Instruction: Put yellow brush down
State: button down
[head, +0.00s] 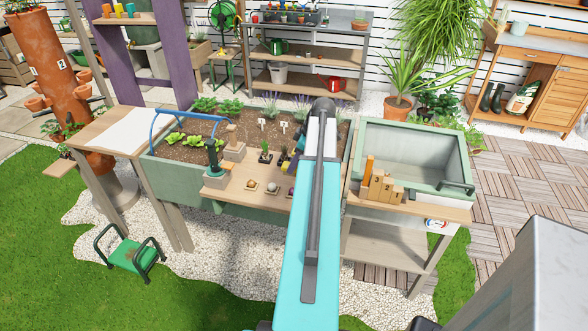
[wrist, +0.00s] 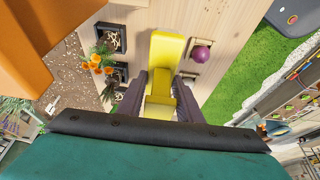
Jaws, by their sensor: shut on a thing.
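The yellow brush (wrist: 168,52) is between the two dark fingers of my gripper (wrist: 160,84) in the wrist view. The gripper is shut on it. The brush's far end points away from the camera, over the pale wooden board. I cannot tell whether the brush touches the board. In the head view my turquoise arm hides most of the gripper and the brush, near the front edge of the planter (head: 163,172).
Small potted plants, one with orange flowers (wrist: 95,65), stand at left. A large orange object (wrist: 45,35) fills the upper left corner. Wooden blocks (head: 380,188) stand right of my arm.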

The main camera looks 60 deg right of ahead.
dwell(0.4)
jog(key=shift+d+f+p, duration=0.1)
jog(key=shift+f+p, duration=0.4)
jog(key=shift+f, duration=1.25)
jog(key=shift+f, duration=0.15)
jog(key=c, duration=1.3)
grip_release()
jog(key=shift+o, duration=0.2)
jog(key=shift+r, duration=0.2)
jog(key=shift+b+v, duration=1.2)
jog(key=shift+v, duration=4.75)
